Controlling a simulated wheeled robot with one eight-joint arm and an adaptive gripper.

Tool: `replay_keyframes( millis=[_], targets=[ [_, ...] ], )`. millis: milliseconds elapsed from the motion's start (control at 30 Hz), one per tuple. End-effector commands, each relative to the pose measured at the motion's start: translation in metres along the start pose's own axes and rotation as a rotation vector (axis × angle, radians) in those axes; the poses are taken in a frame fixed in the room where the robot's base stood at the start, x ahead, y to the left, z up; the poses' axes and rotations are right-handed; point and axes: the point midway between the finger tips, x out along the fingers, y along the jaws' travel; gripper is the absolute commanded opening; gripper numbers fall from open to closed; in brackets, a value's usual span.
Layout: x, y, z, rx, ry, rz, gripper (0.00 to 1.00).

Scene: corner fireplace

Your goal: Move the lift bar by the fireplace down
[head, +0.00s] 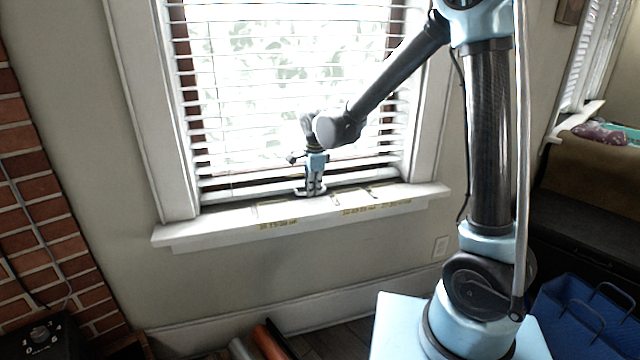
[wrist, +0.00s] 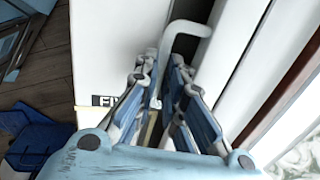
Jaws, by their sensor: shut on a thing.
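The lift bar (wrist: 172,38) is a pale grey rod with a hooked end, seen in the wrist view at the lower part of the window. My gripper (wrist: 161,75) has its blue fingers on both sides of the bar's straight part and is shut on it. The hooked end sticks out past the fingertips. In the head view, my gripper (head: 313,187) points down just above the inner edge of the white window sill (head: 232,228). There the fingers mostly hide the bar.
White blinds (head: 285,85) hang across the window behind my gripper. The red brick fireplace (head: 35,215) stands at the left. A blue bin (head: 580,318) is on the floor at the lower right.

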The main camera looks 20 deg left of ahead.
Motion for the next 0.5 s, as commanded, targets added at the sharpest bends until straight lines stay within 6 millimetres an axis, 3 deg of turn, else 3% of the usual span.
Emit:
replay_keyframes(
  millis=[200,300,500],
  targets=[
    [0.0018,0.0011,-0.0011,0.001,0.004,0.001,0.00],
    [0.0017,0.0012,-0.0008,0.000,0.003,0.002,0.28],
    [0.0012,0.0013,0.0000,0.000,0.003,0.002,0.30]
  ],
)
